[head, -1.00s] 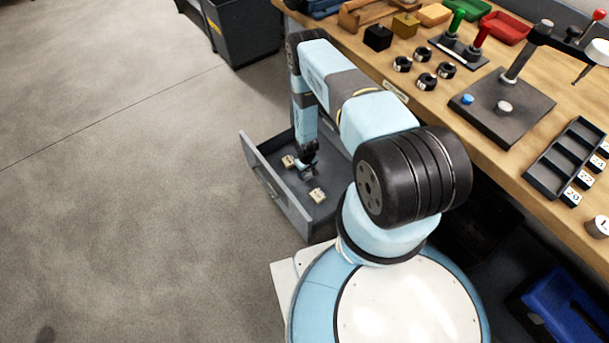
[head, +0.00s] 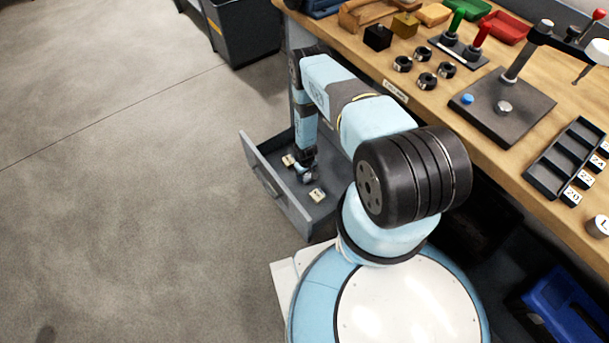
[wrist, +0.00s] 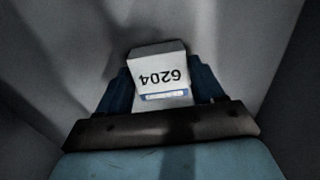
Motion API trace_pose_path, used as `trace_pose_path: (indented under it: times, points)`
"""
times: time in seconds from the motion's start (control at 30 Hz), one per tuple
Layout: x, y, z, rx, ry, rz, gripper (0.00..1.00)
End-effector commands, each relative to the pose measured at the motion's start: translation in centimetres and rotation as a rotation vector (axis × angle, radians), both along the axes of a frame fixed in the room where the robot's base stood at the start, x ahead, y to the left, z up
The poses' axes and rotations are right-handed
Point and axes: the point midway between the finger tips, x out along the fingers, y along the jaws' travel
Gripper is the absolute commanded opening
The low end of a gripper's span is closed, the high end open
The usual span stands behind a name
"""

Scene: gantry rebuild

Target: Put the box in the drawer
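A small white box labelled 6204 (wrist: 160,75) sits between the two dark fingers of my gripper (wrist: 161,92) in the wrist view. The fingers lie against its sides, so my gripper looks shut on it. In the head view my gripper (head: 307,176) is inside the open grey drawer (head: 265,182), low over its floor. Whether the box touches the floor I cannot tell. The drawer is pulled out from under the workbench.
Two small tan boxes lie in the drawer, one behind left of my gripper (head: 288,160) and one in front right (head: 317,195). The workbench (head: 420,110) edge runs above. A dark bin (head: 245,35) stands beyond. Floor left is clear.

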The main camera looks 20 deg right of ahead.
Motion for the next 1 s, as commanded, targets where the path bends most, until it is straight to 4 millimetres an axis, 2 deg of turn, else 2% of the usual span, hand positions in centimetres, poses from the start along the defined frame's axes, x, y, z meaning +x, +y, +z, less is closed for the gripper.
trace_pose_path:
  times: [0.03, 0.2, 0.57, 1.0]
  points:
    - [0.0, 0.0, 0.0, 0.000, 0.000, 0.000, 0.72]
    - [0.0, 0.0, 0.0, 0.000, 0.000, 0.000, 0.87]
    - [0.0, 0.0, 0.7, 0.000, 0.000, 0.000, 0.87]
    - [0.1, 0.0, 7.0, 0.000, 0.000, 0.000, 0.87]
